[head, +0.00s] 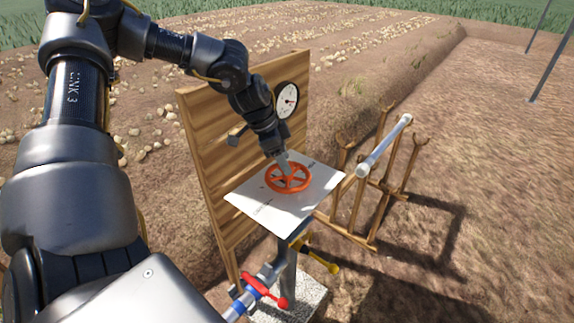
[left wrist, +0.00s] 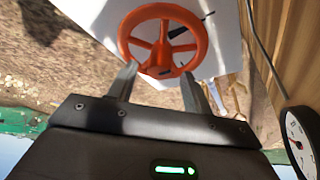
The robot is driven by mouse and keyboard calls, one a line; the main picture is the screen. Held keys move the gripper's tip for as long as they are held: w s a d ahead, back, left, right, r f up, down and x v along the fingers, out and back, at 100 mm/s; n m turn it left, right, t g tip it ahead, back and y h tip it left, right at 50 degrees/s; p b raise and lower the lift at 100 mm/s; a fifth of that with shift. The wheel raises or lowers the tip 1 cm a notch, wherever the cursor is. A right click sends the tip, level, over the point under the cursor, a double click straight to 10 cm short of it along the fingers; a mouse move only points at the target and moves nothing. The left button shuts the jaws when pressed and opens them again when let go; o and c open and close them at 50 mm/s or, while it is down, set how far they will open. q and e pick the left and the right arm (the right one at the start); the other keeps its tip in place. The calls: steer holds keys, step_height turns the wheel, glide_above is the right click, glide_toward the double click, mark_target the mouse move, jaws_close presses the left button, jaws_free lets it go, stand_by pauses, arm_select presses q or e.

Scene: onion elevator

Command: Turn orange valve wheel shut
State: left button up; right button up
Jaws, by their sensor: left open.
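The orange valve wheel (head: 289,179) lies on top of a white plate (head: 243,198) on a post. It also shows in the left wrist view (left wrist: 165,41), with its spokes and round rim. My left gripper (head: 283,163) points down at the wheel's far side in the head view. In the left wrist view the open fingers (left wrist: 158,76) stand apart, one on either side of a rim section. I cannot tell whether they touch the rim. Nothing is clamped between them. My right gripper is not in view.
A wooden board (head: 215,125) with a round dial gauge (head: 287,101) stands behind the plate. A red lever (head: 262,288) and a yellow lever (head: 322,261) sit on pipes below. A wooden rack (head: 357,205) holding a grey tube (head: 385,146) stands to the right.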

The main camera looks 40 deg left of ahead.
arm_select(q)
steer(key=shift+x, duration=1.55)
steer(key=c, duration=1)
